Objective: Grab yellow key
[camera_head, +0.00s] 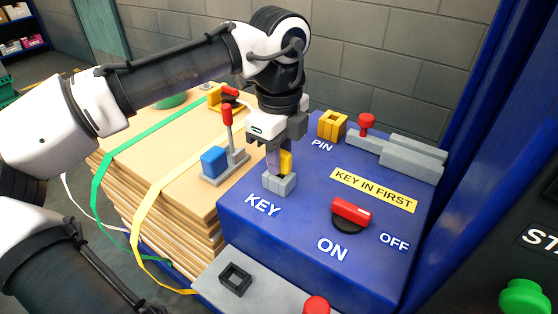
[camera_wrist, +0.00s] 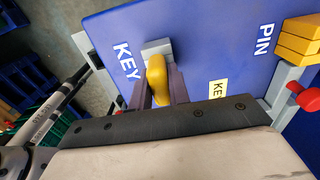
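The yellow key (camera_head: 286,162) stands upright in a light grey block (camera_head: 279,184) beside the word KEY on the blue panel. In the wrist view the yellow key (camera_wrist: 157,80) shows its rounded top, with the grey block (camera_wrist: 156,48) behind it. My gripper (camera_head: 279,163) points down over the block. In the wrist view my gripper (camera_wrist: 159,85) has one finger on each side of the key, very close to it. I cannot tell whether the fingers press on it. In the head view a finger hides part of the key.
The blue panel (camera_head: 300,235) carries a red switch (camera_head: 351,212), a yellow pin block (camera_head: 332,125) and a grey latch with a red knob (camera_head: 367,121).

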